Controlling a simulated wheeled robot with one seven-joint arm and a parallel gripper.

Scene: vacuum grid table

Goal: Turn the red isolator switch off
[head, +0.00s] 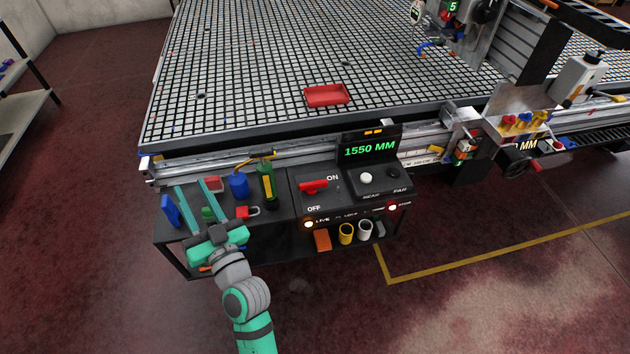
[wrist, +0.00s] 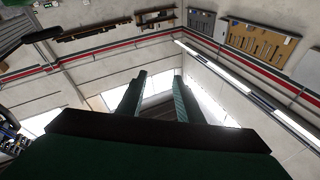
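The red isolator switch (head: 314,187) is on the dark control panel below the table's front edge in the head view. Its handle lies nearly level, with "ON" printed above its right end and "OFF" below its left. My gripper (head: 192,188) is to the left of the switch, apart from it, over the left part of the panel shelf. Its two teal fingers are spread and point up and away. The wrist view shows the same fingers (wrist: 152,92) apart with nothing between them, against the walls and ceiling. The switch is not in the wrist view.
A blue block (head: 171,211), a red padlock (head: 247,212), a blue can (head: 239,187) and a yellow-green bottle (head: 267,183) stand around and right of my gripper.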

